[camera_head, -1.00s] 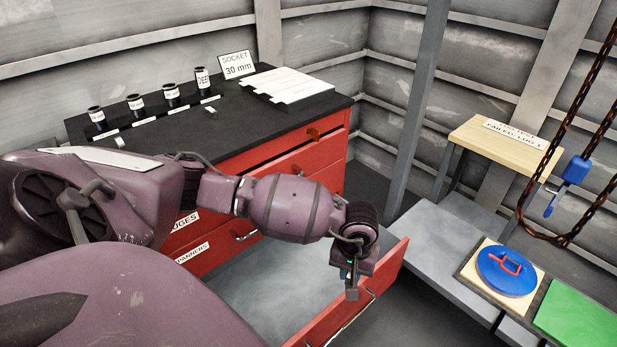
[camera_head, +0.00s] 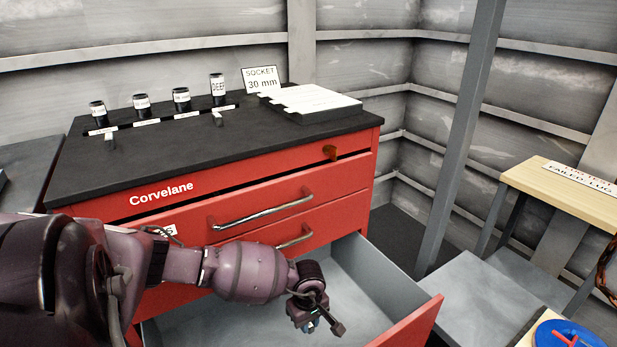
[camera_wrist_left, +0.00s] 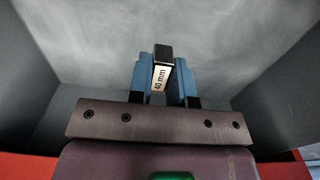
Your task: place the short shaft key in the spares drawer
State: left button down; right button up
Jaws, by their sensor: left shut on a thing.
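My left gripper (camera_head: 311,324) hangs over the open bottom drawer (camera_head: 372,272) of the red cabinet, pointing down into it. In the left wrist view its blue fingers (camera_wrist_left: 162,85) are shut on a small dark shaft key (camera_wrist_left: 162,52) with a white label reading "40 mm". The grey drawer floor (camera_wrist_left: 235,45) fills the view beyond the key, with the drawer walls at both sides. The key cannot be made out in the head view. I cannot read a label on this drawer. My right gripper is not in view.
Several black sockets (camera_head: 182,99) and small grey pieces (camera_head: 218,119) stand on the cabinet top (camera_head: 90,178). A "SOCKET 30 mm" card (camera_head: 262,80) is behind. The drawers above are shut. A low grey bench (camera_head: 460,295) stands right of the open drawer.

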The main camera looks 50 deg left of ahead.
pick_arm(q)
jog(key=f+b, duration=0.4)
jog(key=f, duration=0.9)
jog(key=shift+s+f, duration=0.1)
jog(key=shift+s, duration=0.1)
jog(key=shift+w+f, duration=0.15)
jog(key=shift+f, duration=0.3)
notch_tip(320, 180, down, 4)
jog(key=shift+b, duration=1.05)
jog(key=shift+f, duration=0.15)
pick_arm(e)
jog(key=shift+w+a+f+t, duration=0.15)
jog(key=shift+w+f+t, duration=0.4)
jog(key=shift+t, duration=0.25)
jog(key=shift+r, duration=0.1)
